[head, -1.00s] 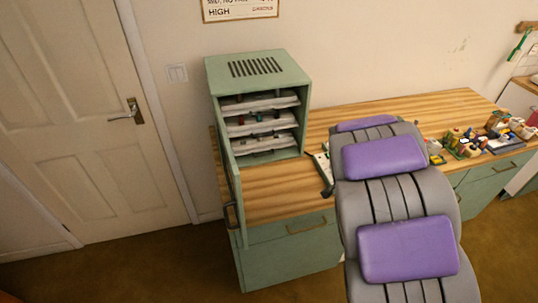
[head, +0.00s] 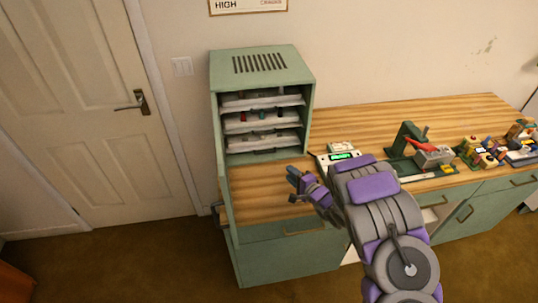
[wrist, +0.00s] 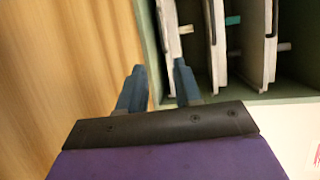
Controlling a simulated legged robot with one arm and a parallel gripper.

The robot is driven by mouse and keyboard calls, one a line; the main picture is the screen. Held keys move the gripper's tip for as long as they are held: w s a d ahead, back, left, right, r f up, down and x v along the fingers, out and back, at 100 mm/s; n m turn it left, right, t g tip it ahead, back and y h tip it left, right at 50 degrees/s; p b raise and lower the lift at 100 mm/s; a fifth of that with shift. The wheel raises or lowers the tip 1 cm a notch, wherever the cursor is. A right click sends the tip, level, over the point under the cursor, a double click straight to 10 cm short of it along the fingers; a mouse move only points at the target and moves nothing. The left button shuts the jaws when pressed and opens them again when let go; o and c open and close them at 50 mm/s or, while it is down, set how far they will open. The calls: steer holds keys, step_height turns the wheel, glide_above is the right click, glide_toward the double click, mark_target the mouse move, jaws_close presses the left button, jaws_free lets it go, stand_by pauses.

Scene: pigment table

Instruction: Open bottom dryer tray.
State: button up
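The green dryer cabinet (head: 262,62) stands on the wooden bench with its door (head: 228,200) swung open. Three white trays sit stacked inside. The bottom dryer tray (head: 262,141) is the lowest and appears pushed in. The wrist view is turned sideways, and the bottom tray (wrist: 170,42) is the leftmost there, near the dryer's green edge. My gripper (head: 292,183) is in front of the dryer's lower right corner, low over the bench. In the wrist view its blue fingers (wrist: 159,70) are apart with nothing held between them. The right finger appears close to the bottom tray's front; contact cannot be told.
The middle tray (head: 262,121) and top tray (head: 262,99) hold small items. A scale with a green display (head: 341,156) sits right of the dryer. A green stand (head: 408,140) and several small jars are farther right. Bare bench (head: 265,190) lies before the dryer.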

steer(key=b+x, duration=0.3)
steer(key=x, duration=1.3)
steer(key=shift+s+f, duration=0.1)
steer(key=shift+f, duration=0.05)
steer(key=shift+w+a, duration=0.3)
steer(key=shift+w, duration=0.2)
steer(key=shift+c, duration=0.3)
jaws_close()
steer(key=shift+s+f+b, duration=0.1)
steer(key=shift+b, duration=0.2)
